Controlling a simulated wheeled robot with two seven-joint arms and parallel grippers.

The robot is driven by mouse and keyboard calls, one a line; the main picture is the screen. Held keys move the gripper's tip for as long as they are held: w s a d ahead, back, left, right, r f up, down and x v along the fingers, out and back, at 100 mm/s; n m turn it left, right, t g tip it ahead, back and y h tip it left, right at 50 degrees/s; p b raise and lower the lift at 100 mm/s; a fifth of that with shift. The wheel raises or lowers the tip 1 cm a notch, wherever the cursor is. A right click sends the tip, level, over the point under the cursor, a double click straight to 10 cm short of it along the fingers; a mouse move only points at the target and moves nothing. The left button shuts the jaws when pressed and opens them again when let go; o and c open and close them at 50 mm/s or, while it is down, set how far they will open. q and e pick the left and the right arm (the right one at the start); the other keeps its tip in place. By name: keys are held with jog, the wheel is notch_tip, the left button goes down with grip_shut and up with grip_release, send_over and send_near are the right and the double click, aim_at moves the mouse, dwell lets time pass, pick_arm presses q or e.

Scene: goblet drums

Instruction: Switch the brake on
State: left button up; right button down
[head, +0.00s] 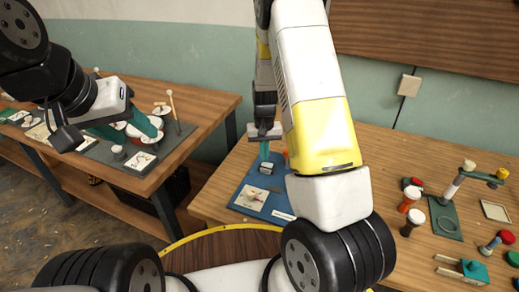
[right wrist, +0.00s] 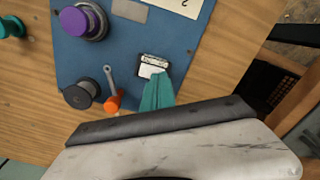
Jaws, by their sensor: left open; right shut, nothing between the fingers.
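A blue panel (head: 281,181) lies on the right-hand table and also fills the upper part of the right wrist view (right wrist: 130,40). On it is a small black-framed switch (right wrist: 152,66) with a pale face bearing small marks I cannot read. My right gripper (head: 264,151) is over the panel, its teal fingers shut and empty. In the right wrist view its fingertips (right wrist: 157,82) are right at the switch's lower edge; I cannot tell whether they touch it. My left gripper (head: 128,128) is open, over the left table, away from the panel.
The panel also holds a purple knob (right wrist: 80,21), a black knob (right wrist: 81,94) and a grey lever with an orange end (right wrist: 112,103). Several jars and small fixtures, including a green-based stand (head: 446,220), occupy the right table. A gap separates the two tables.

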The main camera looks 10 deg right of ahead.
jog(key=shift+r, duration=3.05)
jog(key=s+r+t+y, duration=0.15)
jog(key=s+r, duration=0.25)
jog(key=r, duration=0.6)
jog(key=s+a+r+t, duration=0.1)
jog(key=s+r+t, duration=0.1)
jog(key=s+r, duration=0.5)
jog(key=s+a+r+n+t, duration=0.1)
jog(key=s+r+t, duration=0.1)
jog(key=s+r, duration=0.6)
jog(key=s, duration=0.5)
jog(key=shift+s+t+y, duration=0.15)
jog(key=shift+t+y, duration=0.2)
jog(key=shift+a+r, duration=0.1)
